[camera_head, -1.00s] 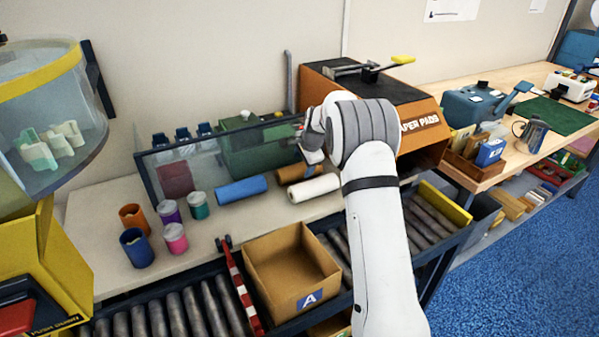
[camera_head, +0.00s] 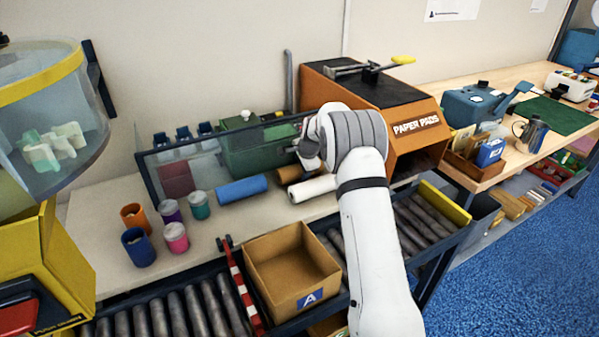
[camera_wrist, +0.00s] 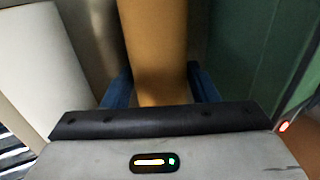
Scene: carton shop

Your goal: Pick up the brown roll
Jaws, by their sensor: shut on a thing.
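The brown roll (camera_head: 288,173) lies on the bench between a white roll and the green machine, partly hidden by my arm in the head view. In the wrist view the brown roll (camera_wrist: 155,45) runs between the two blue fingers of my gripper (camera_wrist: 160,90). The gripper is shut on it, one finger on each side. In the head view the fingers are mostly hidden behind my wrist. I cannot tell whether the roll is clear of the bench.
The white roll (camera_head: 313,188) lies close beside the brown one, and a blue roll (camera_head: 241,190) lies to its left. A green machine (camera_head: 250,145) stands behind, the orange paper pads box (camera_head: 417,130) to the right. An open carton (camera_head: 290,297) sits in front.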

